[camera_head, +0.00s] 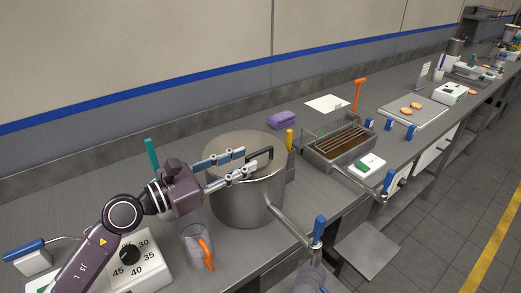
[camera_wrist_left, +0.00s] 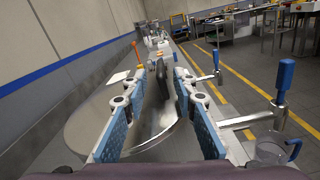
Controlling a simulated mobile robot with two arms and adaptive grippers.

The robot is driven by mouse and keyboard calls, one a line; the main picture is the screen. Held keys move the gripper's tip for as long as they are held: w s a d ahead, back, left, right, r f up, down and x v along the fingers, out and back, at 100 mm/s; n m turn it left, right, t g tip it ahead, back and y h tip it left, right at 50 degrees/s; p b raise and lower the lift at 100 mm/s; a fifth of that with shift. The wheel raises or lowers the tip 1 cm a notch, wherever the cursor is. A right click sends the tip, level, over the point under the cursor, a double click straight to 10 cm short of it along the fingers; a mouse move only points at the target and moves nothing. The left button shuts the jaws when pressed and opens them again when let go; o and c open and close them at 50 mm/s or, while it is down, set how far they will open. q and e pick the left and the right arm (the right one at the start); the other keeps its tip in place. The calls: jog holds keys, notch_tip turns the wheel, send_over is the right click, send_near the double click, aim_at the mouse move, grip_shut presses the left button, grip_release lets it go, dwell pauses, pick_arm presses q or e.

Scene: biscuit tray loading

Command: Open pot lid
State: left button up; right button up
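A large metal pot (camera_head: 245,203) stands on the counter with a flat lid (camera_head: 228,145) on top. The lid's dark bar handle (camera_head: 263,154) stands up near its right side. My left gripper (camera_head: 245,163) is above the lid, its two blue-padded fingers spread and reaching toward the handle. In the left wrist view, the lid (camera_wrist_left: 92,122) lies below the open fingers (camera_wrist_left: 160,75), and the dark handle (camera_wrist_left: 161,84) shows between and ahead of them. I cannot tell whether either finger touches it.
A purple sponge (camera_head: 283,118) and metal trough (camera_head: 343,150) lie behind and right.

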aim_at(269, 149)
pick_arm(q)
jog(key=p+x, duration=0.1)
jog(key=x, duration=0.4)
jog(key=shift+w+d+r, duration=0.1)
jog(key=shift+d+r, duration=0.05)
jog(key=shift+d, duration=0.05)
jog(key=shift+w+d+p, duration=0.15)
jog(key=shift+d+p, duration=0.1)
jog(key=shift+p, duration=0.05)
jog(key=shift+c, duration=0.7)
grip_shut()
